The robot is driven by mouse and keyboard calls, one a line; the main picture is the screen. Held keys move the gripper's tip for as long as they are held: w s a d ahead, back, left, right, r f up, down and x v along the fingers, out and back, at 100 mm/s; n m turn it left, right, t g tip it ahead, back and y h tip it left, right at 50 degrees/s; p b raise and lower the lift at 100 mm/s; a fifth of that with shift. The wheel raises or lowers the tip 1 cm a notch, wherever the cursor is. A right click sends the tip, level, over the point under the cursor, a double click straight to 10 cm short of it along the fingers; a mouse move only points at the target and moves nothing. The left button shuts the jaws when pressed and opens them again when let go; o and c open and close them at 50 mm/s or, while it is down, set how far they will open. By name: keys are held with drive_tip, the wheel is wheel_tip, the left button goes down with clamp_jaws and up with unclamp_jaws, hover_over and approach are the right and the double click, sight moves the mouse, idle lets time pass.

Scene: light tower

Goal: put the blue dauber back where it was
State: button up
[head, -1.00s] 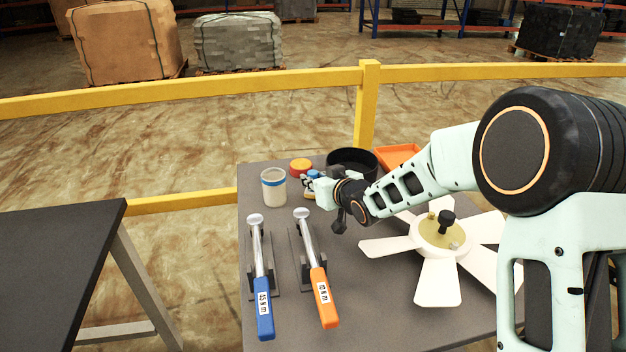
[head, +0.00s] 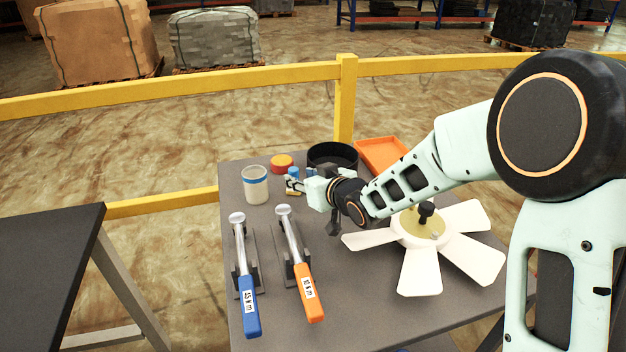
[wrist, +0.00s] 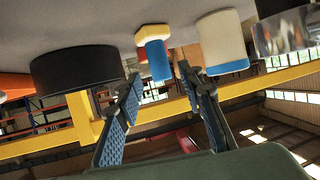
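The blue dauber (head: 294,174) stands upright on the grey table (head: 258,285). It shows in the wrist view (wrist: 158,60), which is upside down, as a blue cylinder with a pale collar and a yellowish base. My gripper (wrist: 160,76) is open, its two fingers spread with the dauber's blue end seen in the gap between the tips. Neither finger appears to touch it. In the head view my gripper (head: 292,186) is beside the dauber, low over the table, and partly hides it.
A black bowl (head: 333,155) and an orange tray (head: 384,152) lie right. Two torque wrenches (head: 246,275) (head: 300,262) and a white fan (head: 420,265) are nearer.

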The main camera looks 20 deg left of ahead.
drive_tip(key=v, duration=0.7)
drive_tip(key=shift+p, duration=0.45)
